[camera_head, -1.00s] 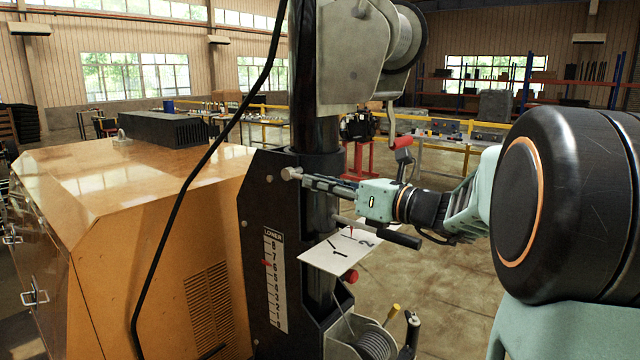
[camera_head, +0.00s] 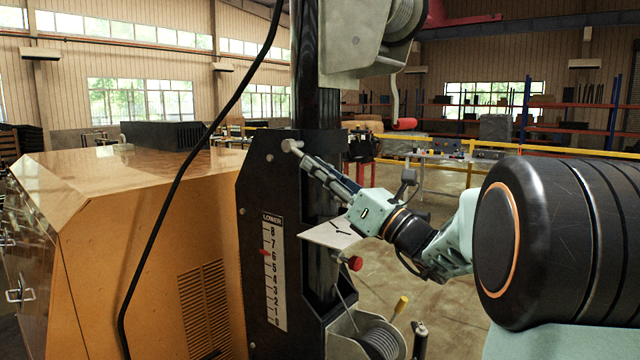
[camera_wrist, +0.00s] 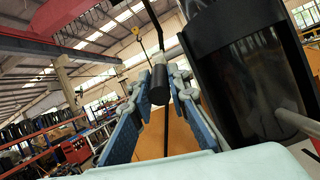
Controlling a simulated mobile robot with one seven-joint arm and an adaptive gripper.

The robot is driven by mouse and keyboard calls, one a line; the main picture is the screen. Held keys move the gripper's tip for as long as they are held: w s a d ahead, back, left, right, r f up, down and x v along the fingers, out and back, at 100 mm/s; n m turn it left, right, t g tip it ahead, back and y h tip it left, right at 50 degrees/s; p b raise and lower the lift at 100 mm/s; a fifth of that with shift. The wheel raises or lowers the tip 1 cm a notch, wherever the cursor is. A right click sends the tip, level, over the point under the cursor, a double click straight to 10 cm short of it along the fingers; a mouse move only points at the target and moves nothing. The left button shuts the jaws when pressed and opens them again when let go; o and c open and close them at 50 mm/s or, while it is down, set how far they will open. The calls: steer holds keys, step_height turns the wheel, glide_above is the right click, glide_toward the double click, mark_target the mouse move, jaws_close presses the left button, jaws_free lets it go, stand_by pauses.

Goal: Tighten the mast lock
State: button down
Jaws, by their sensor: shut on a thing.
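My gripper (camera_head: 314,168) reaches in from the right across the dark mast (camera_head: 316,90), its fingers sloping up to the left. It is shut on the mast lock handle; in the wrist view the dark cylindrical grip (camera_wrist: 158,84) sits between the two blue-padded fingers. A small metal end piece (camera_head: 291,146) shows just beyond the fingertips, against the black mast bracket (camera_head: 262,190). The fingers hide most of the handle in the head view. A white plate (camera_head: 332,235) with a printed mark is just below my gripper, partly covered by it.
An orange generator housing (camera_head: 140,230) stands left, with a black cable (camera_head: 180,180) hanging in front. A winch (camera_head: 375,40) with a red crank grip (camera_head: 404,124) is above. A red knob (camera_head: 355,263) and a lower cable drum (camera_head: 380,338) are below.

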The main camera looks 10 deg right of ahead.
steer(key=shift+w+f+t+b, duration=0.15)
steer(key=shift+f+t+b, duration=0.2)
steer(key=shift+b, duration=0.4)
steer(key=shift+a+y, duration=0.1)
steer(key=shift+y, duration=0.2)
steer(key=c, duration=1.8)
jaws_free()
steer(key=shift+c, duration=0.2)
steer(key=v, duration=1.2)
